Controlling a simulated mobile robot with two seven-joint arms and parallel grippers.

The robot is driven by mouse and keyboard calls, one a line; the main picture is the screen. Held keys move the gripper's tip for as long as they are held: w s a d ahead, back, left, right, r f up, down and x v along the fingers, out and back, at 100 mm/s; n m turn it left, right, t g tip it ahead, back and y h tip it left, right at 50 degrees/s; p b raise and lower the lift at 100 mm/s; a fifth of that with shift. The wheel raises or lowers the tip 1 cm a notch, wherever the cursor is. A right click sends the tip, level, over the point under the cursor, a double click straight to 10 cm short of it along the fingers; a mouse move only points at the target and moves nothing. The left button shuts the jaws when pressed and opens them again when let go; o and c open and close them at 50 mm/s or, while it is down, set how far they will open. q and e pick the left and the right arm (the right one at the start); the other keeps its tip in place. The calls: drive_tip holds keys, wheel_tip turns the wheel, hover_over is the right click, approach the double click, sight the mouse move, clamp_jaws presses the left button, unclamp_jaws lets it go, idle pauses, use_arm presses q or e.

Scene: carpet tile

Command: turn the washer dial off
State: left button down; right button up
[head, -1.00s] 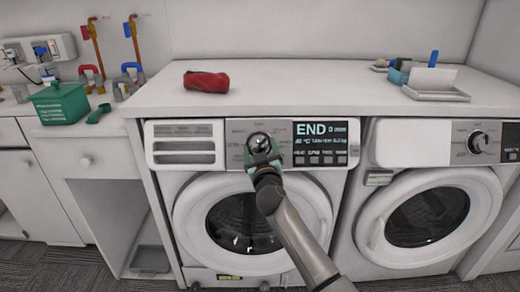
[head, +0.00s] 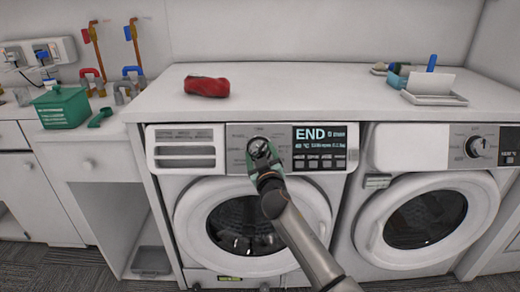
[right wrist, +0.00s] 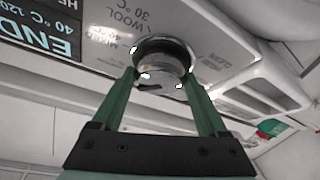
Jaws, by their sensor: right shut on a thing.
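The washer (head: 165,180) on the left has a round chrome dial (head: 258,147) on its grey panel, and its display (head: 318,136) reads END. My right gripper (head: 263,158) is at the dial. In the right wrist view the dial (right wrist: 163,57) sits between the two green fingers of the gripper (right wrist: 165,85), which are shut on its sides. Printed labels such as WOOL show on the panel around the dial. The dial's pointer position is hard to read. My left gripper is not in view.
A second machine (head: 400,147) with its own dial stands to the right. On the white countertop (head: 300,95) lie a red pouch (head: 207,87) and a tray (head: 434,97). A green basket (head: 62,107) stands on the left counter.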

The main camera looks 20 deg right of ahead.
drive_tip(key=shift+d+r+n+y+p, duration=0.1)
drive_tip(key=shift+r+n+y+p, duration=0.15)
drive_tip(key=shift+n+p, duration=0.35)
drive_tip(key=shift+d+r+n+y+p, duration=0.1)
drive_tip(key=shift+n+y+p, duration=0.25)
drive_tip(key=shift+p, duration=0.3)
drive_tip(key=shift+n+p, duration=0.65)
drive_tip(key=shift+p, duration=0.15)
drive_tip(key=shift+n+g+y+p, duration=0.3)
drive_tip(key=shift+n+y+p, duration=0.3)
drive_tip(key=shift+n+p, duration=0.55)
drive_tip(key=n+y+p, duration=0.1)
drive_tip(key=n+p, duration=0.1)
drive_tip(key=p, duration=0.1)
drive_tip(key=shift+d+g, duration=0.1)
drive_tip(key=shift+g, duration=0.2)
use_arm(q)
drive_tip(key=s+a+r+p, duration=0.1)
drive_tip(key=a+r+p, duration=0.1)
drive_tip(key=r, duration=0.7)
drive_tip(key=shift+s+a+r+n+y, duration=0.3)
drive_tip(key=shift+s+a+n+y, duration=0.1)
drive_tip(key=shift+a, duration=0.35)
use_arm(e)
drive_tip(key=shift+f+n+g+y, duration=0.25)
drive_tip(key=shift+n+g+y, duration=0.15)
drive_tip(key=shift+n, duration=0.55)
drive_tip(key=o, duration=1.3)
drive_tip(key=shift+c, duration=0.2)
